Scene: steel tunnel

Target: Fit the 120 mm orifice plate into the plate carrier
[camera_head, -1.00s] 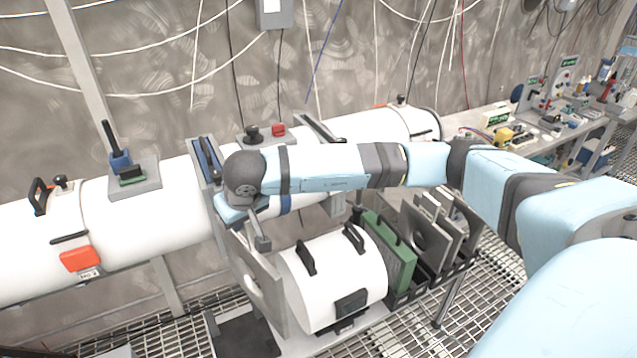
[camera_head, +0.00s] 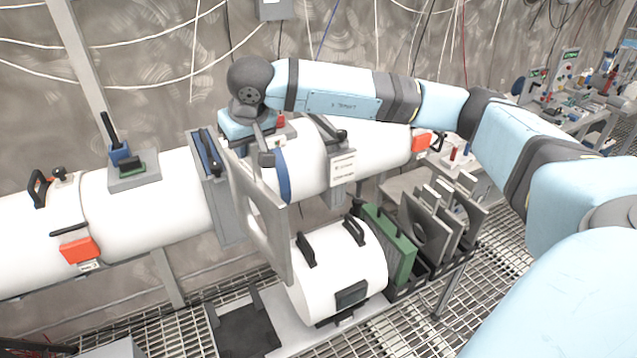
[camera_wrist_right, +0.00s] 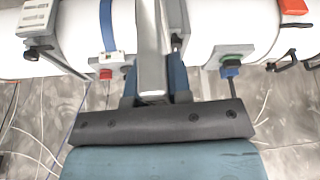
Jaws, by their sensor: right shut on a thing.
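My right gripper (camera_head: 262,147) is shut on the top tab of a grey square orifice plate (camera_head: 277,249) with a round hole. The plate hangs upright, raised in front of the white tunnel pipe. A grey flange frame with a blue strip (camera_head: 228,215), which looks like the plate carrier, stands just left of and behind the plate; I cannot tell whether they touch. My left gripper is not in view.
A white cylinder section (camera_head: 330,272) with black handles lies on the stand below right of the plate. Beside it a rack holds a green-framed panel (camera_head: 400,256) and several grey plates (camera_head: 427,240). A bench (camera_head: 560,120) with gear stands at the right.

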